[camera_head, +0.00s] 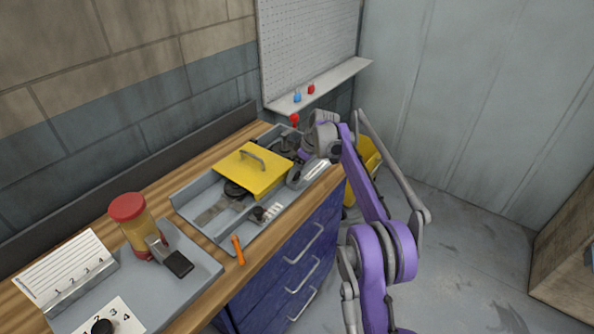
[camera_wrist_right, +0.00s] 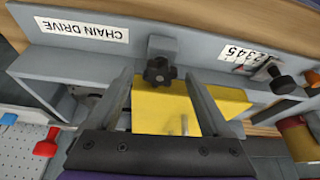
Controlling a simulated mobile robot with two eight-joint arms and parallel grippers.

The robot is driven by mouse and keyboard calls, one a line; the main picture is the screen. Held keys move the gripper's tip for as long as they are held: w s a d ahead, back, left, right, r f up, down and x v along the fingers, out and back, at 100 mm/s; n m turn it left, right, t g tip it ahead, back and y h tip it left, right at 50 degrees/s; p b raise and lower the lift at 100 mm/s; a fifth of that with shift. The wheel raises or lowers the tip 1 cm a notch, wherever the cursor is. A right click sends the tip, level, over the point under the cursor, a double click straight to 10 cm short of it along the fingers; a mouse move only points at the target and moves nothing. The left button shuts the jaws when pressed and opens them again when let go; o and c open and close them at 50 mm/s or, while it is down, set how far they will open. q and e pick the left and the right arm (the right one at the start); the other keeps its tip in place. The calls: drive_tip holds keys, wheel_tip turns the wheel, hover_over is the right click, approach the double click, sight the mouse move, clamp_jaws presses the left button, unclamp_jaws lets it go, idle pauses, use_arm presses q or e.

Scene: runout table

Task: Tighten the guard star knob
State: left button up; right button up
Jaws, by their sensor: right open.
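The black star knob (camera_wrist_right: 158,72) sits on a grey bracket at the tray wall in the right wrist view, beside the yellow guard (camera_wrist_right: 160,108). My right gripper (camera_wrist_right: 157,76) is open, with one finger on each side of the knob. A gap shows between the knob and each finger, and I cannot tell the depth between them. In the head view the yellow guard (camera_head: 253,170) with its handle sits over the grey tray (camera_head: 182,199). My right gripper (camera_head: 303,157) is at the guard's far right end, and I cannot make out the star knob there. My left gripper is not in view.
A second black knob (camera_head: 257,214) stands by a number label on the tray's near side. An orange tool (camera_head: 238,249), a red-lidded jar (camera_head: 134,222) and a grey plate (camera_head: 205,265) are on the bench's near part. A pegboard shelf (camera_head: 330,83) is behind.

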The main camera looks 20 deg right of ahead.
clamp_jaws()
idle(0.4)
drive_tip(key=shift+s+a+m+h, duration=0.1)
drive_tip(key=shift+m+h, duration=0.4)
drive_tip(key=shift+m, duration=0.8)
drive_tip(key=shift+a+m+t+h, duration=0.15)
drive_tip(key=shift+m+t+h, duration=0.4)
drive_tip(key=shift+m, duration=1.25)
